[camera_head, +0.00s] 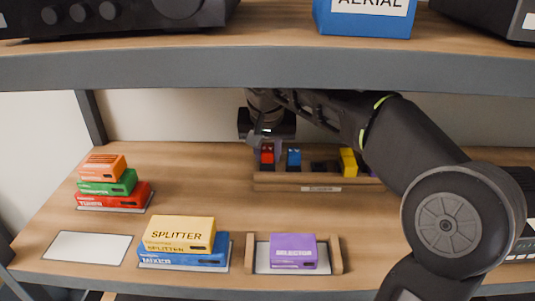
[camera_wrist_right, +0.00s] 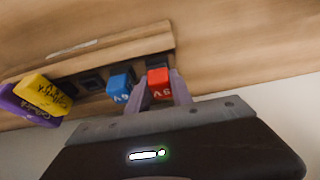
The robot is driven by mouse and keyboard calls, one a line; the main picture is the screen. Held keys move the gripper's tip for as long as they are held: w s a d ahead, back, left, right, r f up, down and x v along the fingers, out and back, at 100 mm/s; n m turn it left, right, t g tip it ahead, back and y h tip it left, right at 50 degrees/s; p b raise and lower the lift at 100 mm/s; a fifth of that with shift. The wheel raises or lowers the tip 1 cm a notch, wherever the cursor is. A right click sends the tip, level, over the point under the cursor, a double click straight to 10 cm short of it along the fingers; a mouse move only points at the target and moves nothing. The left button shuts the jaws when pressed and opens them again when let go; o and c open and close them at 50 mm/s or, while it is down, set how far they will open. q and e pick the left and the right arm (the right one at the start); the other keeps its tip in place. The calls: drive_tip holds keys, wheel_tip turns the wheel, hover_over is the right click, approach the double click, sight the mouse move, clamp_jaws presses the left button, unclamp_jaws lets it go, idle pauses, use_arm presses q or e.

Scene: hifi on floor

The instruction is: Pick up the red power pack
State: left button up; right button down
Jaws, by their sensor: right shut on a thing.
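The red power pack (camera_head: 267,156) is at the left end of a wooden rack (camera_head: 300,186) on the middle shelf. My right gripper (camera_head: 264,146) reaches down to it from above and behind. In the right wrist view my right gripper (camera_wrist_right: 158,100) has its fingers on both sides of the red power pack (camera_wrist_right: 158,80), shut on it. The blue pack (camera_head: 293,158) stands right beside it, and it also shows in the right wrist view (camera_wrist_right: 119,86). I cannot tell whether the red pack is lifted from its slot. My left gripper is not in view.
A yellow pack (camera_head: 348,162) sits farther right in the rack, past a dark slot. My right arm covers the rack's right end. A purple selector box (camera_head: 293,252), yellow splitter box (camera_head: 178,233) and stacked boxes (camera_head: 113,188) stand in front and left. The upper shelf edge (camera_head: 200,70) is close above.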

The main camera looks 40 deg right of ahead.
drive_tip(key=shift+r, duration=0.4)
drive_tip(key=shift+w+a+r, duration=0.1)
drive_tip(key=shift+w+a, duration=0.05)
drive_tip(key=shift+a, duration=0.2)
drive_tip(key=w+a, duration=0.2)
drive_tip(key=a, duration=0.3)
drive_tip(key=w+a+p, duration=0.1)
drive_tip(key=w+a, duration=0.1)
drive_tip(key=a, duration=0.3)
drive_tip(key=w+a+p, duration=0.1)
drive_tip(key=w+a, duration=0.1)
drive_tip(key=a, duration=0.3)
drive_tip(key=shift+w+a, duration=0.1)
drive_tip(key=shift+a, duration=0.2)
drive_tip(key=shift+w+a, duration=0.1)
drive_tip(key=shift+a, duration=0.15)
